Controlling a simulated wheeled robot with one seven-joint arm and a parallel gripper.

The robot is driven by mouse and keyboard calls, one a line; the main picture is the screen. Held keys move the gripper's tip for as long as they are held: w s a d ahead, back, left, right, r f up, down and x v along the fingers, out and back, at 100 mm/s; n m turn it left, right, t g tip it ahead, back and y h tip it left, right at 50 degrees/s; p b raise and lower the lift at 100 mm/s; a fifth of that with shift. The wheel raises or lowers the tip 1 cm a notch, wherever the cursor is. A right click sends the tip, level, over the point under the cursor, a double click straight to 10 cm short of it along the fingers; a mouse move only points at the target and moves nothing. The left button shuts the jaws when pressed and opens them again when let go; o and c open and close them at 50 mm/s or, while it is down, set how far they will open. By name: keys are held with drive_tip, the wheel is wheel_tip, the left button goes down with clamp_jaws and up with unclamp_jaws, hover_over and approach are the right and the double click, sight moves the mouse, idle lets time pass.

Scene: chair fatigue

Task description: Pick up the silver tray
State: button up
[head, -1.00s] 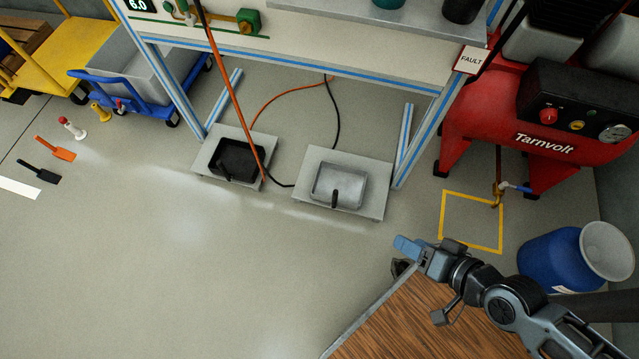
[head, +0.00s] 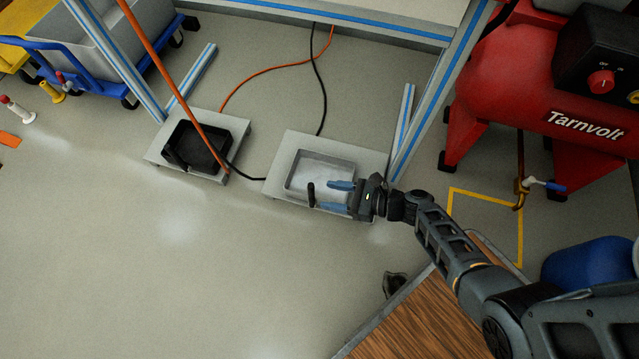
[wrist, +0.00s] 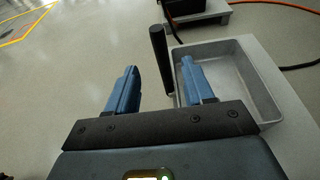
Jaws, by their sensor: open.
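The silver tray (head: 322,166) is a shallow rectangular metal pan with a black upright handle (head: 311,194) at its near side. It rests on a low grey stand (head: 279,182) on the floor. My gripper (head: 340,197) is open and empty, its blue fingers pointing left over the tray's near right part in the head view. In the wrist view the tray (wrist: 240,72) lies at right, partly hidden behind the right finger, and the black handle (wrist: 159,60) stands beyond and between the two fingers (wrist: 160,88). I see no contact with the handle.
A black tray (head: 194,150) sits on a second low stand to the left. An orange hose (head: 160,60) and a black cable (head: 318,85) run nearby. Blue-striped bench legs (head: 402,130) and a red compressor (head: 560,100) stand at right. The floor at lower left is clear.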

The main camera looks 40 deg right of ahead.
sight(311, 192)
drive_tip(key=b+x, duration=0.1)
drive_tip(key=x, duration=0.2)
drive_tip(key=b+x, duration=0.1)
drive_tip(key=x, duration=0.2)
drive_tip(key=shift+d+f+b, duration=0.15)
drive_tip(key=shift+f+b, duration=0.05)
drive_tip(key=shift+b, duration=0.2)
drive_tip(key=shift+w+a, duration=0.25)
drive_tip(key=shift+w, duration=0.15)
clamp_jaws()
